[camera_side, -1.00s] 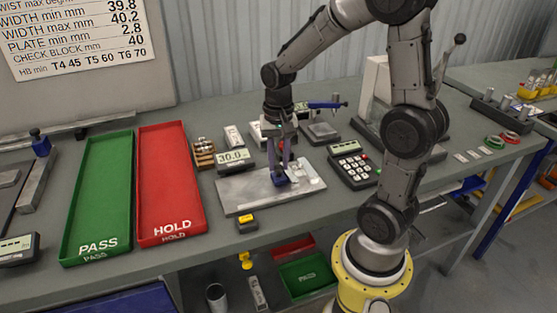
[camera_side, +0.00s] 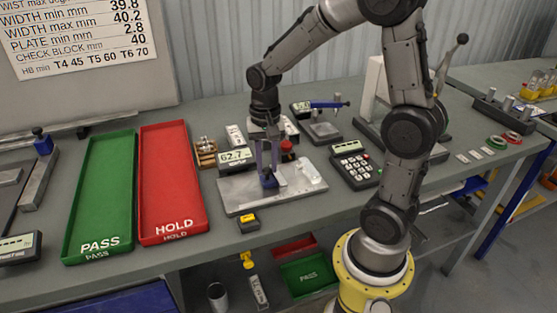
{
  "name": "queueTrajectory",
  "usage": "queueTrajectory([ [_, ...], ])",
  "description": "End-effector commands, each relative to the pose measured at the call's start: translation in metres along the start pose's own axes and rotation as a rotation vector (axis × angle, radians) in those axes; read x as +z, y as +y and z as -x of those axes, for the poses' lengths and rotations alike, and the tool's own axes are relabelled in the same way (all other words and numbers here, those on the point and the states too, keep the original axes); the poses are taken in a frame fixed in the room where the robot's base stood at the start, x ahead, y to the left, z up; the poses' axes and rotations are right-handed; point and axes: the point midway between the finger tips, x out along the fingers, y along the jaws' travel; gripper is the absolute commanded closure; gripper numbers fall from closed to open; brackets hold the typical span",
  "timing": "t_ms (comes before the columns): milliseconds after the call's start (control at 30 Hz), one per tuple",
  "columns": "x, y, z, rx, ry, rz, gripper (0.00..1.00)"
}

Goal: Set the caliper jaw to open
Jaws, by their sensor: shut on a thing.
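The caliper station is a light grey plate (camera_side: 240,195) on the bench, with a small display (camera_side: 236,156) behind its left part that seems to read 62.7. A small dark blue caliper jaw (camera_side: 269,181) stands on the plate. My gripper (camera_side: 268,168) points down and is shut on this jaw, its fingers hiding the upper part. A pale block or fixed part (camera_side: 302,176) lies on the plate to the right of the jaw, with a visible space between them.
A red HOLD tray (camera_side: 172,190) and a green PASS tray (camera_side: 100,195) lie to the left. A keypad device (camera_side: 356,170) stands to the right, and a small yellow-black item (camera_side: 248,222) is in front of the plate. A red knob (camera_side: 287,147) stands just behind my gripper.

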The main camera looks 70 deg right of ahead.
Motion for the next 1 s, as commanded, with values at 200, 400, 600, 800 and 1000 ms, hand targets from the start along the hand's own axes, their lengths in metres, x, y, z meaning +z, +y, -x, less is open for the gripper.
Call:
queueTrajectory([
  [200, 0.005, -0.025, 0.001, -0.004, 0.003, 0.001, 1.00],
  [400, 0.005, -0.026, 0.001, -0.005, 0.004, -0.001, 1.00],
  [600, 0.005, -0.026, 0.001, -0.004, 0.004, -0.001, 0.51],
  [800, 0.005, -0.025, 0.001, -0.003, 0.002, -0.001, 0.41],
  [1000, 0.005, -0.025, 0.002, -0.002, 0.002, -0.001, 0.41],
])
